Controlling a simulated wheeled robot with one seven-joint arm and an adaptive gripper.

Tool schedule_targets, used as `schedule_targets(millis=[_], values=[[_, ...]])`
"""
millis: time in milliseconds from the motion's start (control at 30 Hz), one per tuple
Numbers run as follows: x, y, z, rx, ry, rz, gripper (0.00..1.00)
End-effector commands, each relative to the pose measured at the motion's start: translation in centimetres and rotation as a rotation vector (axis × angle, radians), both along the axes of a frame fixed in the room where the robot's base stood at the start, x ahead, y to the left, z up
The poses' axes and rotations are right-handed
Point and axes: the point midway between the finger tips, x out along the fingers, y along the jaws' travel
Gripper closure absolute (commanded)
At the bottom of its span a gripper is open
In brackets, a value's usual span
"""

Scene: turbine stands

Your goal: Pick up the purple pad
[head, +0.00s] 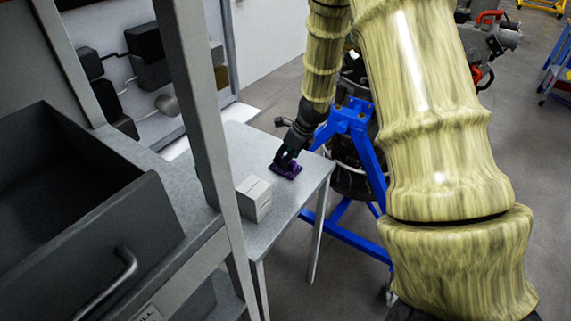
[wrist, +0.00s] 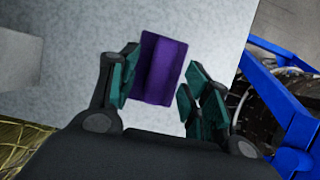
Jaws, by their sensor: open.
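The purple pad (head: 287,170) lies on a grey table (head: 234,140), near its right edge. In the wrist view the purple pad (wrist: 161,68) is a slightly tilted rectangle, with its lower part between the fingers. My gripper (head: 284,163) is over the pad and hides part of it in the head view. In the wrist view my gripper (wrist: 158,88) is open, with green-lined fingers on both sides of the pad. The left finger is very close to the pad; a gap shows on the right. I cannot tell whether either finger touches it.
A pale box (head: 254,198) stands on the table nearer the camera. A blue turbine stand (head: 348,120) is just right of the table. A grey cabinet with an open drawer (head: 110,240) fills the left. The table between the box and the pad is clear.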

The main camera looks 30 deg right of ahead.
Motion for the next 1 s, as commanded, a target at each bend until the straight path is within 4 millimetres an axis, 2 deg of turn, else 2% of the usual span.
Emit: schedule_targets(millis=[233,567,833,1000], values=[[0.7,0.3,-2.0,0.000,0.000,0.000,0.52],[0.8,0.3,-2.4,0.000,0.000,-0.001,0.52],[0.8,0.3,-2.4,-0.001,0.000,0.000,1.00],[0.8,0.3,-2.4,-0.001,0.000,0.000,1.00]])
